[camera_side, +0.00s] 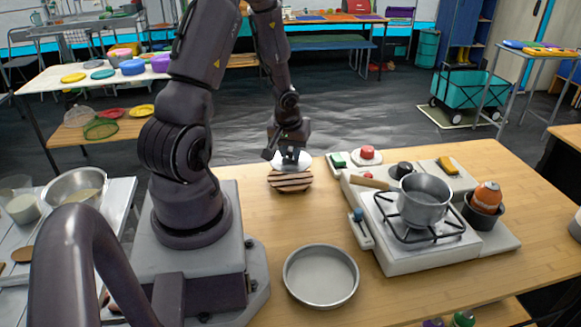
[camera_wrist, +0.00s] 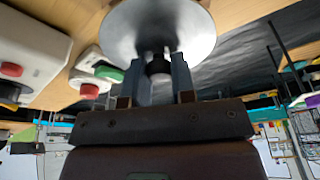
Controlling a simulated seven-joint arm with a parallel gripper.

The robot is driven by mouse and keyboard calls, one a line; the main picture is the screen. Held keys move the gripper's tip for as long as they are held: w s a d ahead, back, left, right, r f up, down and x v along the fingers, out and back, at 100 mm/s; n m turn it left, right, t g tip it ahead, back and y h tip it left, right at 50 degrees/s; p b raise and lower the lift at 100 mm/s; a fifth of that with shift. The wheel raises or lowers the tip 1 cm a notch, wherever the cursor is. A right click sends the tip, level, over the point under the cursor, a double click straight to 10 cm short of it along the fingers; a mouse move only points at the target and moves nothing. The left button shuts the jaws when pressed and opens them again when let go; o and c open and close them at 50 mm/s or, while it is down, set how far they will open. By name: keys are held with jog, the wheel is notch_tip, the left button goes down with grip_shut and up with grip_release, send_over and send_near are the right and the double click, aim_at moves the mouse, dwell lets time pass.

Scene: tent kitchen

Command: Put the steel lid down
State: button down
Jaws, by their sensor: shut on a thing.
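The steel lid (camera_wrist: 200,22) is a round, shiny disc with a dark knob (camera_wrist: 158,66). My gripper (camera_wrist: 160,75) is shut on the knob, with one finger on each side of it. In the side view my gripper (camera_side: 290,152) points down, and the lid (camera_side: 291,162) shows as a pale disc under it. The lid is just above or on a striped wooden slatted stand (camera_side: 290,181) at the back of the wooden table. I cannot tell whether the lid touches the stand.
A steel saucepan (camera_side: 424,201) with a wooden handle stands on the stove (camera_side: 385,225) at the right. An empty round pan (camera_side: 321,275) lies at the table's front. Red and green items (camera_side: 367,153) stand right of the slatted stand. The table (camera_side: 275,225) between stand and pan is clear.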

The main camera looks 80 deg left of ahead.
aim_at(290, 157)
jog(key=shift+f, duration=2.15)
jog(key=c, duration=0.9)
grip_release()
jog(key=shift+f, duration=0.1)
jog(key=shift+c, duration=0.2)
jog(key=v, duration=1.2)
jog(key=w+d+r+m+t+y, duration=0.1)
jog(key=w+d+r+m, duration=0.15)
jog(key=d+r, duration=0.35)
jog(key=w+d+r+m+t, duration=0.1)
jog(key=w+d+r+m, duration=0.15)
jog(key=d+r, duration=0.35)
jog(key=s+d+r+m+t+h, duration=0.1)
jog(key=s+d+r+m, duration=0.1)
jog(key=d+r+m, duration=0.2)
jog(key=s+d+r+m+t+h, duration=0.1)
jog(key=s+d+r+m+h, duration=0.1)
jog(key=d, duration=0.8)
jog(key=shift+s+d+r+m+h, duration=0.25)
jog(key=shift+s+r+m+h, duration=0.05)
jog(key=shift+s+r+m, duration=0.55)
